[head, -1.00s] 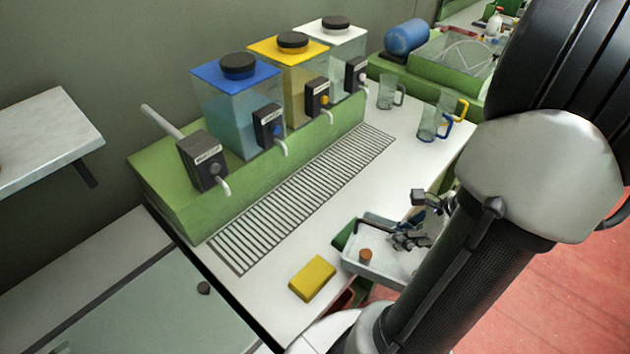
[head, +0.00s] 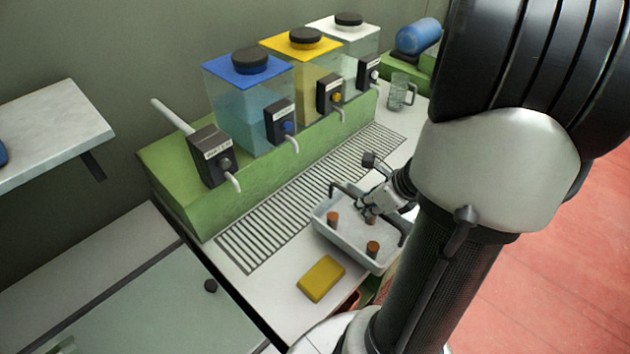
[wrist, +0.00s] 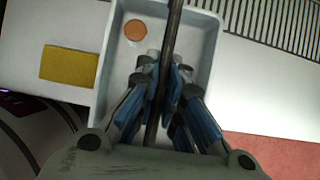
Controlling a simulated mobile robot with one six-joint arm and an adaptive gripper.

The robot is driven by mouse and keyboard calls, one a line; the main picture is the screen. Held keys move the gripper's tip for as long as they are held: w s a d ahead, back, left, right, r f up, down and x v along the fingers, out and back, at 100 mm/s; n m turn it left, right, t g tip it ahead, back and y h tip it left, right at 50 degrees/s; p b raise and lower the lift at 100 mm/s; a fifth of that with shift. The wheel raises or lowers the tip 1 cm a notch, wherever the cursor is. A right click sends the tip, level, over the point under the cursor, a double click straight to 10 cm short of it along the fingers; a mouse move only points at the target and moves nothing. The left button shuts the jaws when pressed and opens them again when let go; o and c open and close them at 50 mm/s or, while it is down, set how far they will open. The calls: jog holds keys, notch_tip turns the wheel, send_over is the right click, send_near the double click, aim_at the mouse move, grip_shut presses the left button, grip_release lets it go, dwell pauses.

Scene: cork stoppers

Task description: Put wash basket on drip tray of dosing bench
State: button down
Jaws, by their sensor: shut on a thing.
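The wash basket (head: 341,240) is a pale grey open tub with a dark bar handle and several brown corks inside. My gripper (head: 372,207) is shut on the handle above the tub. In the wrist view, the blue-padded fingers (wrist: 166,88) close around the dark handle (wrist: 173,28), and one cork shows in the basket (wrist: 208,50). The drip tray (head: 250,250) is a long slatted grille in the white bench top, bare where visible. The basket overlaps its right edge in the head view; I cannot tell its height above the bench. The grille also shows in the wrist view (wrist: 275,18).
A yellow sponge (head: 321,279) lies on the bench (head: 272,300) near the basket. Blue-, yellow- and white-lidded dispensers (head: 250,105) stand on a green ledge (head: 205,205) behind the grille, their spouts overhanging. A glass jug (head: 401,92) stands at the far end.

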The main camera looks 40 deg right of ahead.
jog(key=w+a+f+b, duration=0.1)
jog(key=w+f, duration=0.2)
jog(key=w, duration=1.3)
jog(key=shift+a+f, duration=0.15)
jog(key=shift+f, duration=0.05)
jog(key=c, duration=2.2)
grip_release()
jog(key=shift+f, duration=0.25)
jog(key=o, duration=0.5)
